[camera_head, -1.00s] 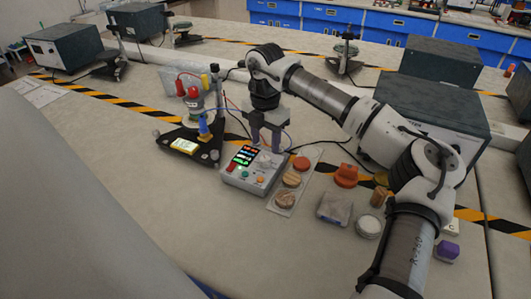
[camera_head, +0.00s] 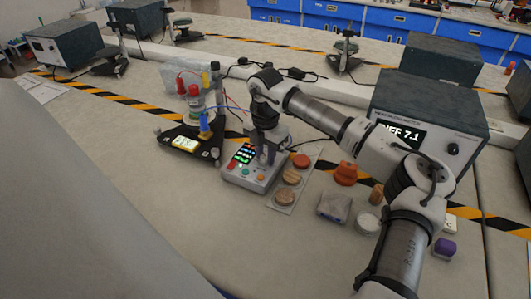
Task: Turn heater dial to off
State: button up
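A grey control box (camera_head: 248,179) sits on the bench left of centre. The gap between the fingers is too small to judge.
A black stand (camera_head: 184,142) with a red-topped device and wires is left of the box. A pale strip (camera_head: 272,203) with round discs lies right of it. An orange block (camera_head: 346,173), grey block (camera_head: 334,206) and white dish (camera_head: 367,222) are farther right. The front bench is clear.

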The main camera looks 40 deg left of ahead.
jog(key=shift+c, duration=0.8)
jog(key=shift+n+b, duration=0.3)
jog(key=shift+n, duration=0.1)
jog(key=n+b, duration=0.1)
jog(key=n, duration=0.1)
jog(key=shift+f+n+b, duration=0.1)
jog(key=shift+n+b, duration=0.25)
jog(key=shift+n, duration=0.05)
jog(key=n+b, duration=0.1)
jog(key=n, duration=0.4)
jog(key=shift+b, duration=0.35)
jog(key=shift+n, duration=0.3)
jog(key=o, duration=1)
